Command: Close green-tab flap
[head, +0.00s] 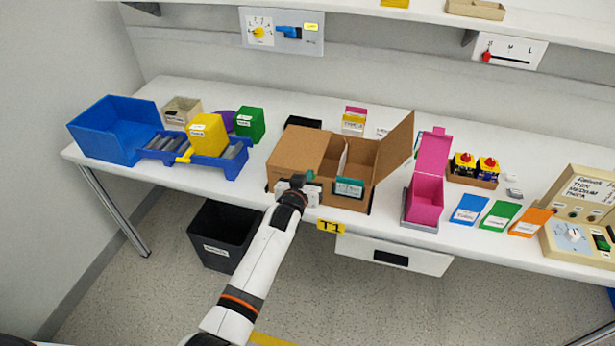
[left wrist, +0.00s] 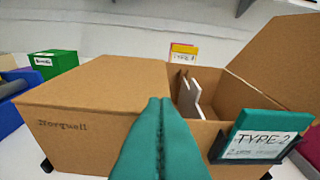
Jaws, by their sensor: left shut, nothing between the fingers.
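A brown cardboard box (head: 318,188) stands near the table's front edge; its front also shows in the left wrist view (left wrist: 85,140). Its left flap (head: 297,147) lies flat across the top, and its right flap (head: 396,144) stands up and leans outward. The middle and right of the top are open, with a white divider inside. I see no separate green tab on either flap. A teal TYPE 2 card (head: 348,188) sits in a black holder on the front. My left gripper (head: 309,177), with teal fingers (left wrist: 160,105), is shut and empty before the box front, left of the card.
A pink box (head: 426,194) with its lid up stands right of the cardboard box. A yellow box (head: 207,135) on a blue roller stand and a blue bin (head: 112,128) are to the left. A black bin (head: 222,238) is on the floor below. Coloured cards lie at the right.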

